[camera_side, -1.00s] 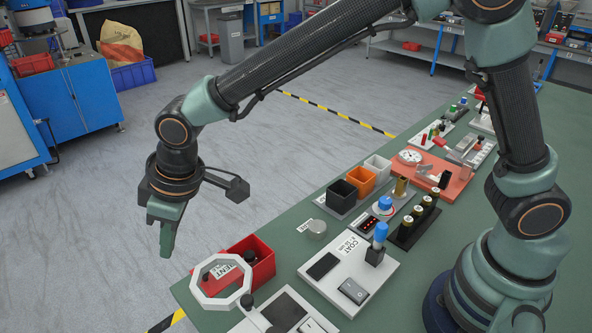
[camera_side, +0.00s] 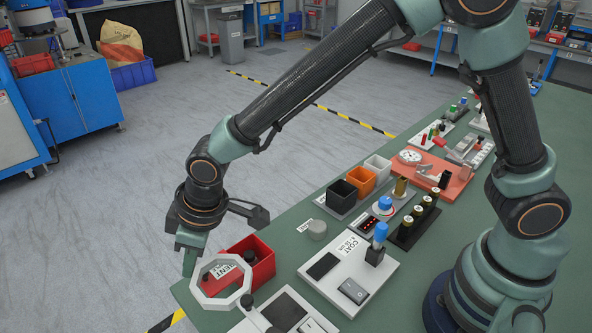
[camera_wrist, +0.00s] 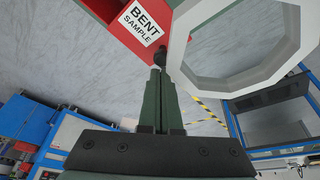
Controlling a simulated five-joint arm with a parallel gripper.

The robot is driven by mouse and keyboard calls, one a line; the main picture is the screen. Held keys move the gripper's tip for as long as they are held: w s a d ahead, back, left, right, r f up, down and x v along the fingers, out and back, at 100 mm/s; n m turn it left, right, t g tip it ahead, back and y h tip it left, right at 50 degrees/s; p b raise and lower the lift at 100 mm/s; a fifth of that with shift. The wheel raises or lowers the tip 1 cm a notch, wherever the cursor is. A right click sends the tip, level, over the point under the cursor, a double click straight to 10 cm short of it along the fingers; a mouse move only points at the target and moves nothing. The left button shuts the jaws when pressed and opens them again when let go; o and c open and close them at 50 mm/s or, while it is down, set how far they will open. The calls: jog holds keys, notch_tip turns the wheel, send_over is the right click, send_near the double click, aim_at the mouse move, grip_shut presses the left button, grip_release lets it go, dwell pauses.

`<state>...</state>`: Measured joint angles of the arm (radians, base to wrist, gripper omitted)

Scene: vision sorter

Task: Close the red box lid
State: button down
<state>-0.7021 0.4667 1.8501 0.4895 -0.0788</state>
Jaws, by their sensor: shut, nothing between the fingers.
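The red box (camera_side: 264,262) stands at the near left corner of the green bench in the side view. A red panel with a white "BENT SAMPLE" label (camera_side: 228,268) is on its left side; the white ring partly hides it. I cannot tell the lid's exact angle. The red panel (camera_wrist: 108,14) also shows at the top of the wrist view, with a small dark knob (camera_wrist: 160,54) at its edge. My gripper (camera_side: 188,270) is shut and empty, left of the box. In the wrist view, its fingertips (camera_wrist: 159,74) are just below the knob; contact is unclear.
A white octagonal ring (camera_side: 196,290) stands in front of the box, close to my fingers. White panels with a switch (camera_side: 353,291) and a blue-topped knob (camera_side: 380,232) lie to the right. Black, orange and white bins (camera_side: 342,193) stand behind. Open floor lies left of the bench.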

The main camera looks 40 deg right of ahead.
jog(key=d, duration=0.7)
jog(key=shift+d, duration=0.35)
jog(key=shift+a, duration=0.1)
jog(key=shift+w+a, duration=0.45)
jog(key=shift+w, duration=0.05)
notch_tip(320, 180, up, 9)
jog(key=s+d+r+m+t, duration=0.1)
jog(key=s+d+r+m, duration=0.1)
jog(key=d, duration=0.6)
jog(key=s+d+r+m+h, duration=0.1)
jog(key=s+d+m, duration=0.3)
jog(key=d, duration=0.4)
jog(key=s+d+r+m+t+h, duration=0.1)
jog(key=s+d+r+m, duration=0.2)
jog(key=d, duration=0.5)
jog(key=shift+s+d+r+t, duration=0.3)
jog(key=shift+d, duration=0.1)
